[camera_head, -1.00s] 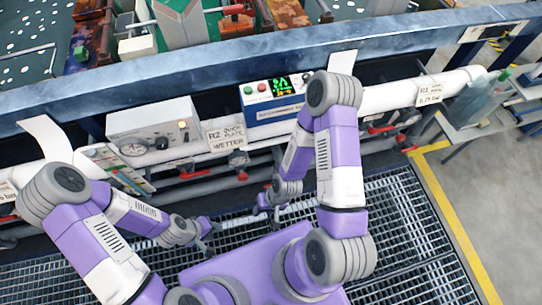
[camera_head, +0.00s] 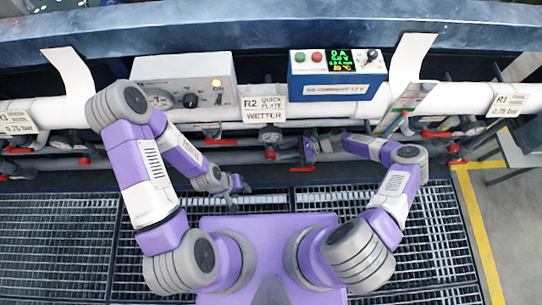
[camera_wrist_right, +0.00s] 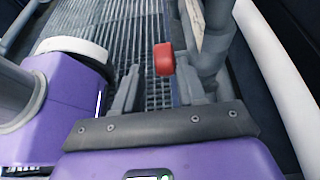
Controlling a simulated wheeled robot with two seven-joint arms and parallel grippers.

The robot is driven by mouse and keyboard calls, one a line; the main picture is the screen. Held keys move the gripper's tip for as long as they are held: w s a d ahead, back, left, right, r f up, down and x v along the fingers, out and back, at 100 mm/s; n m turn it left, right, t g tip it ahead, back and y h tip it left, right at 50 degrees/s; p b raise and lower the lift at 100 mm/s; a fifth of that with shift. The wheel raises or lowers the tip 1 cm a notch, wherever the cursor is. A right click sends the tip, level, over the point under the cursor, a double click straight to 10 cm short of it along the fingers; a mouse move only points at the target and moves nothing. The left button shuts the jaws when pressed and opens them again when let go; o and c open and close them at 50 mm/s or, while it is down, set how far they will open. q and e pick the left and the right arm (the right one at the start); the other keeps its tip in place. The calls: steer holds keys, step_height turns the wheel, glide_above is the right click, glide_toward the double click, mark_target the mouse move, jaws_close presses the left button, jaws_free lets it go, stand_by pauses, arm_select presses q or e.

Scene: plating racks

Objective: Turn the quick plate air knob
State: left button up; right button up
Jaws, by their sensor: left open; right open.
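The sign reading "R2 Quick Plate Wetter" (camera_head: 264,109) hangs on the white pipe in the head view. Below it are a small round gauge and a red knob (camera_head: 271,154). My right gripper (camera_head: 304,152) is just right of these, below the blue box. In the right wrist view, a red knob (camera_wrist_right: 164,58) shows between the tips of the open right gripper (camera_wrist_right: 158,82), nearer the right finger; I cannot tell whether it touches. My left gripper (camera_head: 238,193) is open and empty over the floor grating, left of the sign.
A grey box (camera_head: 185,72) with a dial and black knob stands behind my left arm. A blue box (camera_head: 337,83) with buttons and a lit display stands right of the sign. Other red valve handles (camera_head: 220,141) line the lower pipes. Grating (camera_head: 60,245) covers the floor.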

mark_target(275, 153)
steer(key=shift+w+d+f+m, duration=0.15)
steer(key=shift+w+f+m, duration=0.05)
steer(key=shift+f+m, duration=0.1)
steer(key=shift+a, duration=0.25)
steer(key=b+x, duration=0.2)
steer(key=x, duration=0.4)
steer(key=shift+w+a, duration=0.1)
steer(key=shift+a, duration=0.2)
steer(key=c, duration=0.7)
steer(key=shift+f+y, duration=0.1)
steer(key=shift+y, duration=0.3)
